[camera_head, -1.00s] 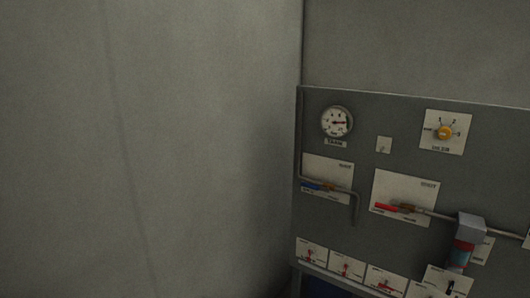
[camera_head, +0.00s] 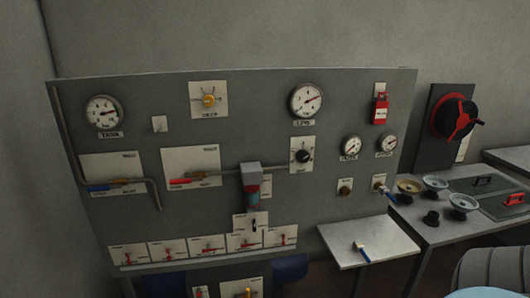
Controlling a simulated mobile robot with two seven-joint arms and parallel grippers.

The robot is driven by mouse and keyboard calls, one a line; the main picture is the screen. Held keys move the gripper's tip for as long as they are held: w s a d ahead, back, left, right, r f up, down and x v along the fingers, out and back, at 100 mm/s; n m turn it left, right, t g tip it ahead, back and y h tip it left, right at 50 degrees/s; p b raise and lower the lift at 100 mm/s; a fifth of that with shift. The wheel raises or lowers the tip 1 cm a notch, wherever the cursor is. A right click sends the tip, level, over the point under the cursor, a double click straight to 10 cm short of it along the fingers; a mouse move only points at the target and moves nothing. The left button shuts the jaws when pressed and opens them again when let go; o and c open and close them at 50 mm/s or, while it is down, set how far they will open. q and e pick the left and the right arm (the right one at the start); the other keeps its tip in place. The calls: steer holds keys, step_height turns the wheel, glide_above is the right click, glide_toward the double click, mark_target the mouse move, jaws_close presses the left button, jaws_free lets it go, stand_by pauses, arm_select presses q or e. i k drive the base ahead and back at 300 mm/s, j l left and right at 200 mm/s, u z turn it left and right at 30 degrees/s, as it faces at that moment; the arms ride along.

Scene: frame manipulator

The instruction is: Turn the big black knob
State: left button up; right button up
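A round black knob (camera_head: 303,156) sits on a white plate at the right of the grey panel, below a large gauge. A larger black disc with a red three-armed handle (camera_head: 456,118) is mounted on a dark upright board at the far right. I cannot tell for certain which of these is the big black knob. Neither of my grippers is in view.
The grey panel (camera_head: 240,120) carries gauges, a yellow knob (camera_head: 209,100), pipes with blue and red handles, and a red lock (camera_head: 380,109). A light shelf (camera_head: 345,243) holding a blue-handled tool juts out at lower right, beside the counter (camera_head: 425,238).

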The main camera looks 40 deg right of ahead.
mark_target(303, 157)
steer(key=z, duration=1.7)
